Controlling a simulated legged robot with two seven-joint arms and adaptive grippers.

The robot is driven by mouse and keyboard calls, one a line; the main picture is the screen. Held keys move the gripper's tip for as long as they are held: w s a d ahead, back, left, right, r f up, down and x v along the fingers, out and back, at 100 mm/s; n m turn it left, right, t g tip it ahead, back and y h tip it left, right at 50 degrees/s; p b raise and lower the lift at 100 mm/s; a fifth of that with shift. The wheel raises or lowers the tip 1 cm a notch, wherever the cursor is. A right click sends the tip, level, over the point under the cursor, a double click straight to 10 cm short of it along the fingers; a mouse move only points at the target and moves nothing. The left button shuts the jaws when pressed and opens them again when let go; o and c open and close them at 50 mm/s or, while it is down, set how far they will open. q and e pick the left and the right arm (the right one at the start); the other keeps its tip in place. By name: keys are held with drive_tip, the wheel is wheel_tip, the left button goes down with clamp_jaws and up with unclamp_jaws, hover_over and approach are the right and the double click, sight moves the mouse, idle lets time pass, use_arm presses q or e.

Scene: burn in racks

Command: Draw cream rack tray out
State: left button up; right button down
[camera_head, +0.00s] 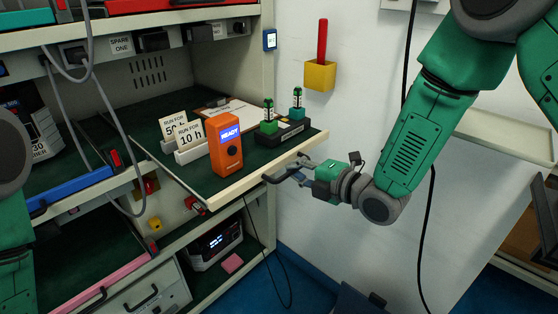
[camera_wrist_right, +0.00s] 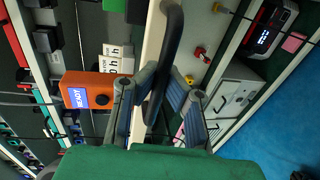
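The cream rack tray (camera_head: 266,168) is a shelf with a cream front edge and a dark green top. It stands out past the rack's upright post, and its edge also shows in the wrist view (camera_wrist_right: 154,38). A dark curved handle (camera_head: 278,177) is on its front, seen close up in the wrist view (camera_wrist_right: 172,32). My right gripper (camera_head: 292,172) is at this handle. In the wrist view its fingers (camera_wrist_right: 160,72) come together on both sides of the bar, shut on it. My left arm shows only at the left edge; its gripper is out of frame.
On the tray stand an orange READY device (camera_head: 225,145), RUN FOR cards (camera_head: 188,137) and a black holder (camera_head: 284,132) with green-topped pieces. A blue-edged tray (camera_head: 70,190) and a pink-edged tray (camera_head: 100,279) are at left. A yellow wall cup (camera_head: 320,76) holds a red tool.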

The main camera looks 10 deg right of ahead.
drive_tip(key=f+v, duration=0.1)
drive_tip(key=v, duration=0.8)
drive_tip(key=shift+s+f, duration=0.35)
drive_tip(key=shift+f, duration=0.4)
drive_tip(key=shift+a, duration=0.1)
drive_tip(key=c, duration=1.8)
unclamp_jaws()
drive_tip(key=shift+o, duration=1)
drive_tip(key=shift+r, duration=0.25)
drive_tip(key=v, duration=1.2)
